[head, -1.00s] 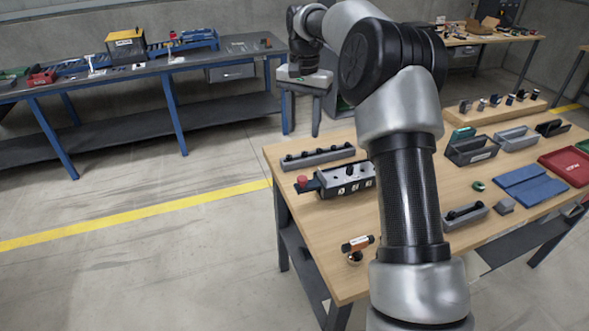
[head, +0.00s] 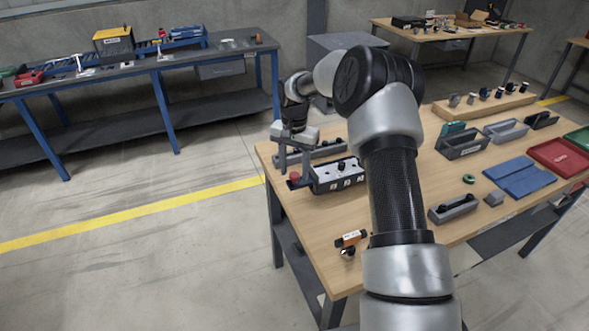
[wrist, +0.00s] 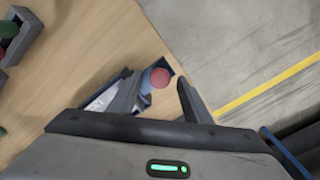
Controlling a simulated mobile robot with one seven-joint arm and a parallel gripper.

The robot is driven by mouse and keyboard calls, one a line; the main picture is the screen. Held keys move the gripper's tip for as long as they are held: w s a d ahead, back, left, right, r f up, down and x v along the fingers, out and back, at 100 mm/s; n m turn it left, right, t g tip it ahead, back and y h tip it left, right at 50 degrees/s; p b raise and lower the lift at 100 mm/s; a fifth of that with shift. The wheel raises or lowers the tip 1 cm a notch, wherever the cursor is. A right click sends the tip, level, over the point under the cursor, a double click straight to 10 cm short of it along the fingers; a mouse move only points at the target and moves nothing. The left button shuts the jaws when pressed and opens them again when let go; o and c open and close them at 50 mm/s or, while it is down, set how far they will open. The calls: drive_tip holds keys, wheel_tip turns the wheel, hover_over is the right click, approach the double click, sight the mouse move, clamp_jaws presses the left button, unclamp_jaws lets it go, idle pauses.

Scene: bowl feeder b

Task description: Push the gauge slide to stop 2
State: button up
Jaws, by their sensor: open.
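The gauge (head: 338,178) is a dark block with a pale top, a black knob on it and numbered white labels, near the table's left end. A red knob (head: 294,177) sits on a dark piece at its left end. My gripper (head: 294,165) is open and empty, pointing down over that end. In the wrist view the red knob (wrist: 160,78) shows between the fingers of my gripper (wrist: 160,92). I cannot tell whether a finger touches it. My gripper covers much of the gauge there; its slide position is unclear.
A grey rail with black knobs (head: 325,152) lies just behind the gauge. An orange-labelled cylinder (head: 350,238) lies near the front edge. The table's left edge is close.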

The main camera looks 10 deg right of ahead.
drive_tip(key=shift+f, duration=0.2)
clamp_jaws()
idle(0.3)
